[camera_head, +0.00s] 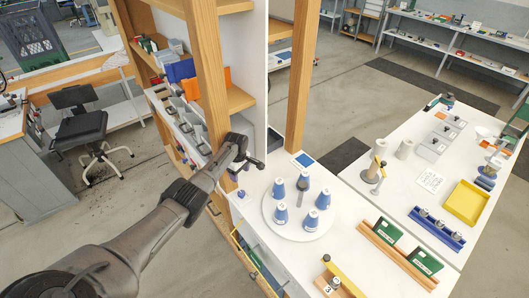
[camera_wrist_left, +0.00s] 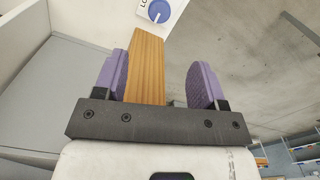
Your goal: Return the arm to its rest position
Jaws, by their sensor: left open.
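My left arm comes in from the lower left in the head view. Its gripper (camera_head: 248,165) is in the air by the wooden post, left of the round white turntable (camera_head: 268,208). In the left wrist view my left gripper (camera_wrist_left: 158,82) is open, its two purple pads spread wide. No held object shows between them. A wooden post (camera_wrist_left: 146,62) shows behind the gap, and its distance from the pads is hard to judge. My right gripper is in neither view.
Several blue-and-white cups (camera_head: 280,215) stand on the turntable. A wooden post (camera_head: 299,75) rises at the bench's back corner. Shelves with bins (camera_head: 190,115) stand behind my left arm. A yellow tray (camera_head: 466,201) lies on the right bench. Open floor lies beyond the benches.

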